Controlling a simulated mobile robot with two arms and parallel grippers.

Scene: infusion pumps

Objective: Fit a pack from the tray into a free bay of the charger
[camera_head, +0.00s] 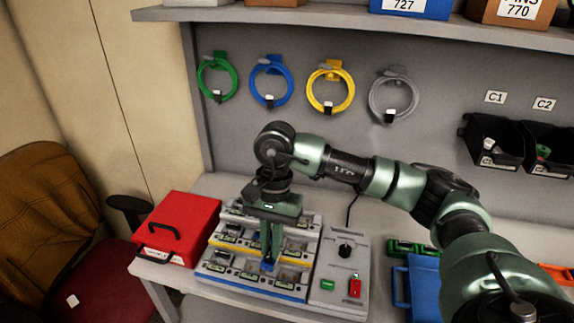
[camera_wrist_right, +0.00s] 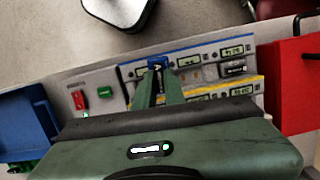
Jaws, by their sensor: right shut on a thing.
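The charger (camera_head: 232,287) stands on the bench, with several bays in rows, small green displays and white, yellow and blue row edges. My right gripper (camera_head: 270,257) points down over its middle and front rows. Its fingers are shut on a small, mostly hidden thing with a blue end, likely a pack (camera_head: 268,267). The blue end also shows between the fingertips in the right wrist view (camera_wrist_right: 157,62), over the bays. I cannot tell whether it is seated in a bay or just above it. Some bays hold dark packs; others are hidden by the gripper. The tray is not clearly identifiable. My left gripper is not in view.
A grey control box (camera_head: 330,272) with a black knob, green button and red switch adjoins the charger on the right. A red case (camera_head: 178,225) stands at left; a blue case (camera_head: 425,285) and green item (camera_head: 402,247) lie right. Coiled cables (camera_head: 330,88) hang behind.

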